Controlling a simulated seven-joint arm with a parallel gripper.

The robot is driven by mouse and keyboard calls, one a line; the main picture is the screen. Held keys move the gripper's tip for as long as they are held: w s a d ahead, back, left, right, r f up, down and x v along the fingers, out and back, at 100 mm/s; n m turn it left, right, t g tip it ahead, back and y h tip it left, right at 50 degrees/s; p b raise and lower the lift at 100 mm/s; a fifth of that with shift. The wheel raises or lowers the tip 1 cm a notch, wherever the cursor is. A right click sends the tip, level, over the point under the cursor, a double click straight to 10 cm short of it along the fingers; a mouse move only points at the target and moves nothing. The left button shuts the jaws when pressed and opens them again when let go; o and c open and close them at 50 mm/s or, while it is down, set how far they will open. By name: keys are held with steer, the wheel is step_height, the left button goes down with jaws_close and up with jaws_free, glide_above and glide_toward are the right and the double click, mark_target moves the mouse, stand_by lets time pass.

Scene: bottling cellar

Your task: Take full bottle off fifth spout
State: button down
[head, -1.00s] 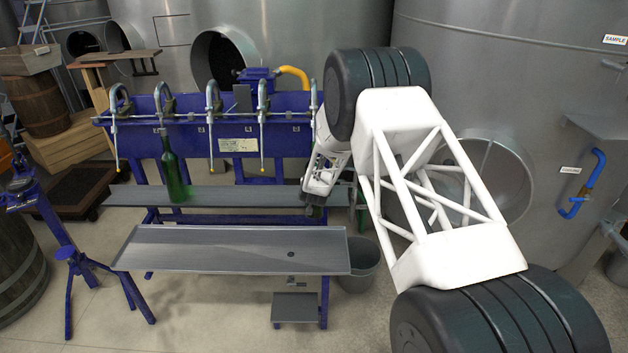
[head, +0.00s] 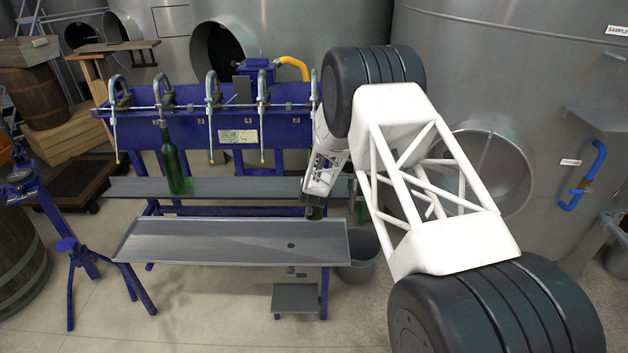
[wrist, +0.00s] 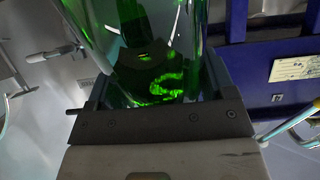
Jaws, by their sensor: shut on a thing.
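My gripper (head: 312,202) is at the right end of the blue filler, below the fifth spout (head: 314,88). It is shut on a green glass bottle (wrist: 150,60), which fills the space between the jaws in the wrist view. The fill level is not clear.
Another green bottle (head: 174,170) stands upright under the second spout on the grey shelf (head: 235,188). The other visible spouts have no bottle. A bare grey tray (head: 220,240) lies in front, with a bucket (head: 360,258) at its right. Steel tanks stand behind.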

mark_target(314, 220)
steer(key=shift+s+f, duration=1)
steer(key=shift+f, duration=1.15)
steer(key=shift+s+f, duration=1.05)
steer(key=shift+f, duration=1.15)
steer(key=shift+s+f, duration=1)
steer(key=shift+f, duration=1.15)
steer(key=shift+s+f, duration=0.1)
steer(key=shift+s, duration=1.3)
steer(key=shift+v, duration=2.35)
